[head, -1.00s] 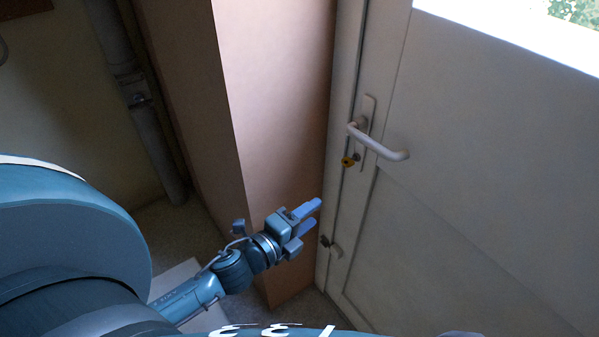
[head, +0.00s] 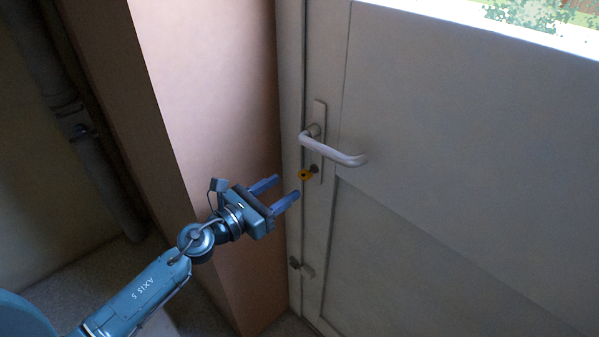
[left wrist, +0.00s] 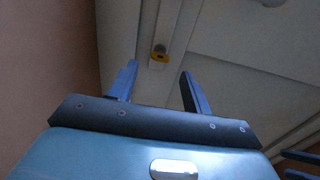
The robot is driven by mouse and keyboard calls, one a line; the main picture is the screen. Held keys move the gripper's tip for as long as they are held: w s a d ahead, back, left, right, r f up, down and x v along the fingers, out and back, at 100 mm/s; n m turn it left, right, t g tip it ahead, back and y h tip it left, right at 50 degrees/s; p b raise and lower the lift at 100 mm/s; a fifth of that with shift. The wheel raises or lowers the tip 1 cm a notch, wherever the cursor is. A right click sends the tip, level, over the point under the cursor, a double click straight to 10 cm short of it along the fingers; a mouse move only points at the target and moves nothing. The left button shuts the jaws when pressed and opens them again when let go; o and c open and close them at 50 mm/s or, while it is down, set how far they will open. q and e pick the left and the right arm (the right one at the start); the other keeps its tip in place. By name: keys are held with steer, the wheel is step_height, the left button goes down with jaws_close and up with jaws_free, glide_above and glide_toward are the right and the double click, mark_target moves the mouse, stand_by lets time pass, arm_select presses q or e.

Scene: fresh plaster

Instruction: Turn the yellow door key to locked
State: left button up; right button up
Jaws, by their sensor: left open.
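The yellow door key (head: 305,175) sits in the lock below the white lever handle (head: 340,154) on the door's plate. Its exact turn is too small to tell. In the left wrist view the key (left wrist: 159,57) shows ahead, between and beyond the fingertips. My left gripper (head: 282,189) is open and empty, a little to the left of the key and lower in the head view, apart from it. The gripper's two blue fingers also show in the left wrist view (left wrist: 159,72). My right gripper is not in view in the head view.
The pale door (head: 430,220) fills the right side, with a window at its top. A pinkish wall pillar (head: 215,120) stands close to the left of its frame. A small fitting (head: 301,266) sits low on the door. A pipe (head: 105,180) runs down the far left wall.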

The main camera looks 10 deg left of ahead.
mark_target(300, 177)
arm_select(q)
steer(key=x, duration=0.6)
steer(key=shift+w+d, duration=0.1)
steer(key=shift+w, duration=0.05)
steer(key=c, duration=1)
